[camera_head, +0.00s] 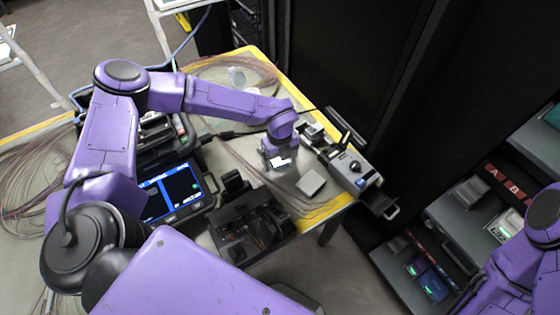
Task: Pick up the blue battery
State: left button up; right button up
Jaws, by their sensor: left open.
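My left arm reaches across the workbench (335,203), and its gripper (278,162) is open near the bench's right side, pointing down. A small bright white patch shows at its fingers; I cannot tell whether it belongs to the gripper or to something under it. Blue-purple blocks with green lights sit low in the rack at the right; the nearer one (433,287) looks like the blue battery. The left gripper is well to the left of it. My right arm shows at the lower right edge, but its fingers cannot be made out.
A flat grey block (311,183) lies right of the left gripper. A grey device (357,171) stands at the bench's right edge. A dark open tool box (250,222) and a blue-screened device (177,190) are nearer. A rack shelf (462,207) bears red A and B labels.

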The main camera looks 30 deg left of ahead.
pick_arm(q)
jog(key=c, duration=1.2)
jog(key=shift+o, duration=0.2)
jog(key=shift+r, duration=0.15)
